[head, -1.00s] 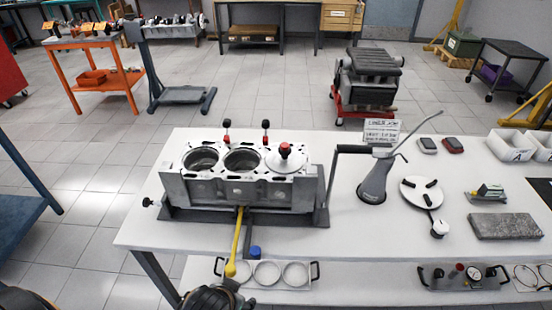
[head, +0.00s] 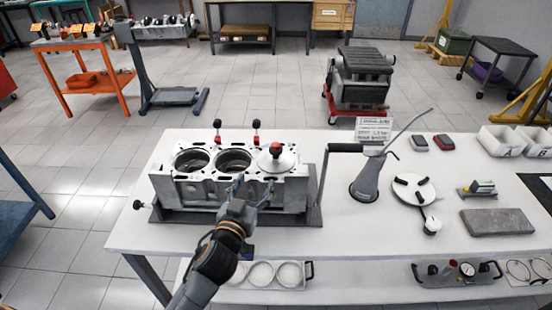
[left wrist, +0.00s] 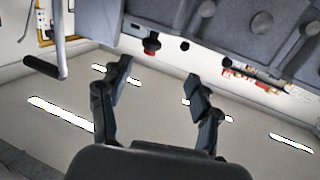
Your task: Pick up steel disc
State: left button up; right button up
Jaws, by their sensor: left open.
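A pale steel disc (head: 280,162) with a red and black knob lies over the right bore of the grey engine block (head: 225,192). The block's other two bores are open. My left gripper (head: 248,186) is in front of the block, left of and nearer than the disc, apart from it. Its two fingers are open with nothing between them, also in the left wrist view (left wrist: 155,92). That view shows part of the block's grey body (left wrist: 235,30) beyond the fingers and a small red knob (left wrist: 151,46). My right gripper is out of view.
Right of the block are a crank handle (head: 345,148), a grey oil can (head: 368,182) and a round plate with black pads (head: 414,189). A tray of rings (head: 262,274) sits on the shelf below.

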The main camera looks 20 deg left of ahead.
aim_at(274, 149)
pick_arm(q)
jog(key=shift+t+h, duration=0.4)
jog(key=w, duration=0.3)
jog(key=w+p, duration=0.1)
jog(key=w, duration=0.2)
jog(key=w+d+r, duration=0.1)
jog(key=w, duration=0.2)
jog(key=shift+w+r+p, duration=0.1)
jog(key=shift+w+p, duration=0.05)
jog(key=shift+p, duration=0.2)
jog(key=shift+w+r, duration=0.15)
jog(key=shift+w, duration=0.3)
jog(key=w+p, duration=0.1)
jog(key=w, duration=0.2)
jog(key=shift+w, duration=0.75)
jog(key=c, duration=1.3)
grip_shut()
